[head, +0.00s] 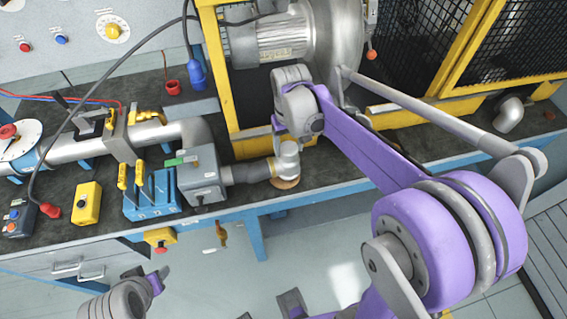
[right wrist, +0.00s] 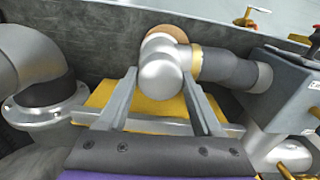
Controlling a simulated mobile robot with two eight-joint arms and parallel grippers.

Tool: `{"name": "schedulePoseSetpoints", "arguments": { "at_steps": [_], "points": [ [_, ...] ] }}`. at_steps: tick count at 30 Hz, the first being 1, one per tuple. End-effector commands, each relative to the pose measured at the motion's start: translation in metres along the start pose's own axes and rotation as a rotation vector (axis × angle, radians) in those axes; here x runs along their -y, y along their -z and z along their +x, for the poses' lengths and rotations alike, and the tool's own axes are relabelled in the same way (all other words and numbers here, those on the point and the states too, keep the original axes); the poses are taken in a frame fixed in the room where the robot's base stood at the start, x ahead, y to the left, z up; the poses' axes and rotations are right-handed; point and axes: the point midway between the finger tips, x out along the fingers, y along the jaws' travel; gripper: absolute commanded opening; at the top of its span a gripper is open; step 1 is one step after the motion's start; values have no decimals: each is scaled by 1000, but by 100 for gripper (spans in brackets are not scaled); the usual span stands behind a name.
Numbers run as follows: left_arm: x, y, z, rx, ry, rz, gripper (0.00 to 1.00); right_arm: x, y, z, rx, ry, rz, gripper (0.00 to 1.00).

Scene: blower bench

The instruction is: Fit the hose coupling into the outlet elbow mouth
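A dark hose (head: 247,172) runs from a grey box (head: 203,177) to a brass-ringed coupling (right wrist: 195,62). The coupling meets a rounded silver elbow piece (head: 288,158), which also shows in the right wrist view (right wrist: 159,78); I cannot tell how far they are joined. A brown disc (head: 285,184) sits at the elbow's far end. My right gripper (head: 291,138) is just above the elbow. In the right wrist view its two fingers (right wrist: 160,73) stand wide apart on either side of the silver piece, with no clear contact. My left gripper (head: 157,281) is low at the left, its fingers unclear.
A blower (head: 335,45) stands behind in a yellow frame (head: 218,70). A flanged pipe (right wrist: 38,75) is at the left in the right wrist view. Blue valve block (head: 152,197), yellow switch box (head: 87,203) and pipe (head: 75,148) crowd the bench's left. A loose elbow (head: 508,115) lies right.

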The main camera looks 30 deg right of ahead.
Motion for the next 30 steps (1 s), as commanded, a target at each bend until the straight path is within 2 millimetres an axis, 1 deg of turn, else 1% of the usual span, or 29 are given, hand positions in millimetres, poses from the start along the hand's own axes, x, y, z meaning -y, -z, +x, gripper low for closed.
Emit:
{"name": "schedulePoseSetpoints", "arguments": {
  "at_steps": [1,5,6,7,14,30],
  "points": [
    [0,0,0,0,0,0,50,0,0,0,0,0,0,43],
    [0,0,0,0,0,0,50,0,0,0,1,0,0,20],
    [0,0,0,0,0,0,50,0,0,0,1,0,0,13],
    [0,0,0,0,0,0,50,0,0,0,1,0,0,9],
    [0,3,-3,-2,0,0,50,0,0,-5,0,0,0,9],
    [0,20,-22,-16,0,0,50,0,0,-38,0,0,0,9]
  ]
}}
